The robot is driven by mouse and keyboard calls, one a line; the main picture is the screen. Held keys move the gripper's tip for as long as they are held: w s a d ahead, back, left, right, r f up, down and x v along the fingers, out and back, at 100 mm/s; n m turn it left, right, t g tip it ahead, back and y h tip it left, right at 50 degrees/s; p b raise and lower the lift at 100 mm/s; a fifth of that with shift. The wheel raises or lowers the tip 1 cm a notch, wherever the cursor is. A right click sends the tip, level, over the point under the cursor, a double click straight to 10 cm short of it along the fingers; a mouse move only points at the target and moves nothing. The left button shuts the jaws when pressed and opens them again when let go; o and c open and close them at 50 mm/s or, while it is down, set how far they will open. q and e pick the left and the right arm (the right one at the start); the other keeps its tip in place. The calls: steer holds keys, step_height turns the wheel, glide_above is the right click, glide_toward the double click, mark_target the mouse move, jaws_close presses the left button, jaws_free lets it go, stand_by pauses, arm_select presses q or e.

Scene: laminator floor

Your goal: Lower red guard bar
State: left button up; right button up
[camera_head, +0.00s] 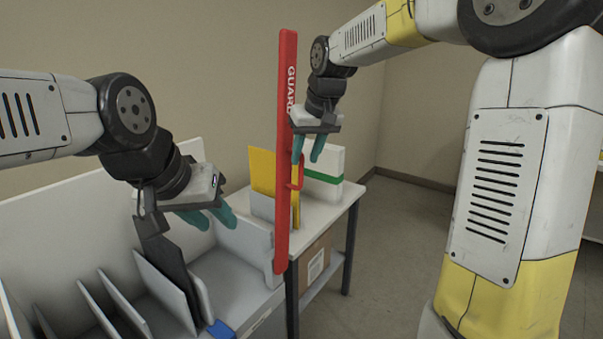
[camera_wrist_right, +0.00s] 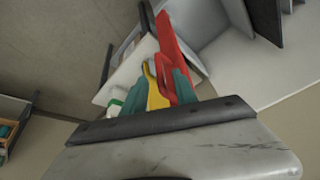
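The red guard bar (camera_head: 285,215) stands almost upright at the right end of the grey laminator (camera_head: 245,238), with "GUARD" lettered near its top. A small red loop handle (camera_head: 298,172) sticks out from its right side at mid-height. My right gripper (camera_head: 307,160) is open just above the handle, fingers pointing down. In the right wrist view the guard bar (camera_wrist_right: 172,45) runs away from the teal fingers (camera_wrist_right: 157,95), close to the right finger; I cannot tell whether they touch. My left gripper (camera_head: 214,224) is open and empty above the laminator, left of the bar.
A side table (camera_head: 337,198) behind the bar holds a yellow board (camera_head: 262,170) and a white box with a green stripe (camera_head: 325,165). A cardboard box (camera_head: 315,262) sits below. Upright grey dividers (camera_head: 165,290) stand at front left. Floor to the right is clear.

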mark_target(302, 167)
steer(key=x, duration=0.6)
steer(key=shift+f, duration=0.2)
steer(key=shift+c, duration=0.2)
jaws_close()
stand_by(1.0)
